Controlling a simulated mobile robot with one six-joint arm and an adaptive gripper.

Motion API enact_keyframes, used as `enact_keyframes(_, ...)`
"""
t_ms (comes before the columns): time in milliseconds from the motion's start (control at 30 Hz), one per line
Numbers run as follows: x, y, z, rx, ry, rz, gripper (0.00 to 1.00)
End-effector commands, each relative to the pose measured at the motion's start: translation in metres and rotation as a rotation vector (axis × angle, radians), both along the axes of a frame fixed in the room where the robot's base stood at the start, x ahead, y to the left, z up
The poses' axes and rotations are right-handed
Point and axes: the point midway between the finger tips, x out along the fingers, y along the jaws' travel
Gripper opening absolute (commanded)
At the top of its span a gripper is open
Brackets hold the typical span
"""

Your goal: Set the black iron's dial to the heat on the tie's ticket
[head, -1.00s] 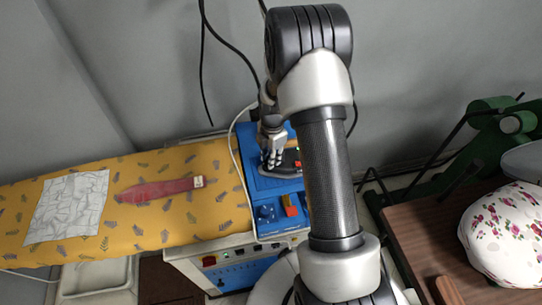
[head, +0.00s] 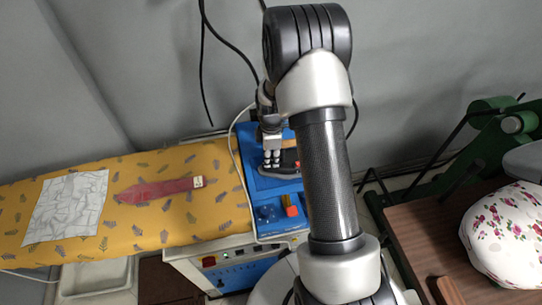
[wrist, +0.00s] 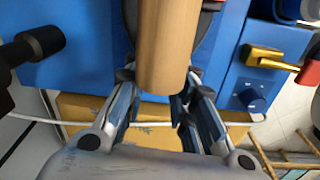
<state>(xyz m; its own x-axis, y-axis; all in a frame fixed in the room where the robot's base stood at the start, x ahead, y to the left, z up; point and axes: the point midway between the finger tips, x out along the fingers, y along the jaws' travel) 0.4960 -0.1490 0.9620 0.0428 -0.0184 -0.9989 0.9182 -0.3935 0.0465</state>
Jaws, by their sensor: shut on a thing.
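The black iron (head: 289,160) sits on the blue top of the station, partly hidden by my arm in the head view. Its wooden handle (wrist: 168,50) fills the middle of the wrist view. My gripper (head: 272,166) is down at the iron; in the wrist view its fingers (wrist: 160,88) reach in on both sides beneath the handle's near end. They are shut on what appears to be the iron's dial, which the handle hides, so its setting cannot be read. The red tie (head: 155,190) lies on the board with a small pale ticket (head: 198,182), too small to read.
The yellow patterned ironing board (head: 205,215) carries a crumpled white cloth (head: 68,205). A blue knob (wrist: 257,105) and a yellow lever (wrist: 265,56) are close by on the blue station (head: 277,190). A brown table (head: 420,215) with a flowered cushion (head: 505,235) stands right.

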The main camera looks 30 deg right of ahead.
Motion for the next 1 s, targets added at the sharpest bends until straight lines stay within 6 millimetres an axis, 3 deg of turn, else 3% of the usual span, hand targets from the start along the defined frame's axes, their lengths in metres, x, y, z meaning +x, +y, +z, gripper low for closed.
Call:
enact_keyframes(400,-0.0003,0.0002,-0.0002,0.001,0.001,-0.009,0.00)
enact_keyframes(433,-0.0003,0.0002,-0.0001,0.001,0.001,-0.009,0.24)
enact_keyframes(733,-0.0001,0.0002,-0.0001,0.001,0.001,-0.008,0.44)
enact_keyframes(1000,0.0000,0.0000,0.0000,0.000,0.000,-0.008,0.45)
